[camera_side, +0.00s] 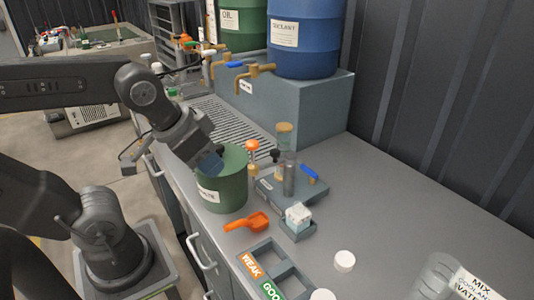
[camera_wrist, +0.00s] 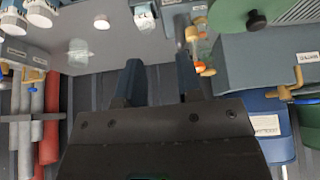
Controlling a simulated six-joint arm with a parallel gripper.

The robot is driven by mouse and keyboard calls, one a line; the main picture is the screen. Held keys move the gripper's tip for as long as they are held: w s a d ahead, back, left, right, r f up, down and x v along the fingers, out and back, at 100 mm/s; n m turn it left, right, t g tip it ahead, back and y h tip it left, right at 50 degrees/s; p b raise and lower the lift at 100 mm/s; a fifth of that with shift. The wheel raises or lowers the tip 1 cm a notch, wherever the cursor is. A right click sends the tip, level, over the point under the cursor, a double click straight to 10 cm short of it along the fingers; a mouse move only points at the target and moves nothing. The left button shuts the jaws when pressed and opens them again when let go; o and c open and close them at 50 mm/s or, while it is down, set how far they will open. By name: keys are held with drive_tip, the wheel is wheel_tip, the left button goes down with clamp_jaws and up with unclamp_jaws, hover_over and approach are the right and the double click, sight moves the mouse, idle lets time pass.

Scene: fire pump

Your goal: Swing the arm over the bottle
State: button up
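A slim glass bottle (camera_side: 283,145) with a tan top stands at the back of a small grey rack on the counter. A grey cylinder (camera_side: 289,180) stands in front of it. A clear container (camera_side: 434,276), possibly also a bottle, stands at the lower right. Glassware with an orange knob (camera_wrist: 201,67) shows just right of the fingers.
A blue drum (camera_side: 304,40) and brass taps (camera_side: 255,75) stand behind. The counter right of the rack is mostly clear.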

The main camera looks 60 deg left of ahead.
drive_tip(key=shift+w+a+r+n, duration=0.15)
drive_tip(key=shift+w+n, duration=0.15)
drive_tip(key=shift+w, duration=0.05)
drive_tip(key=shift+c, duration=0.7)
drive_tip(key=w+n, duration=0.1)
drive_tip(key=w+a+r+n+g, duration=0.1)
drive_tip(key=w+a+n+g, duration=0.1)
drive_tip(key=w, duration=0.1)
drive_tip(key=shift+a+r, duration=0.15)
drive_tip(key=shift+r, duration=0.2)
clamp_jaws()
drive_tip(key=w+a+f+n+g+h, duration=0.1)
drive_tip(key=w+a+n+g+h, duration=0.3)
drive_tip(key=w+a+n, duration=0.6)
drive_tip(key=w+a+g, duration=0.1)
drive_tip(key=w+a, duration=0.1)
drive_tip(key=a, duration=0.1)
drive_tip(key=shift+a+f, duration=0.1)
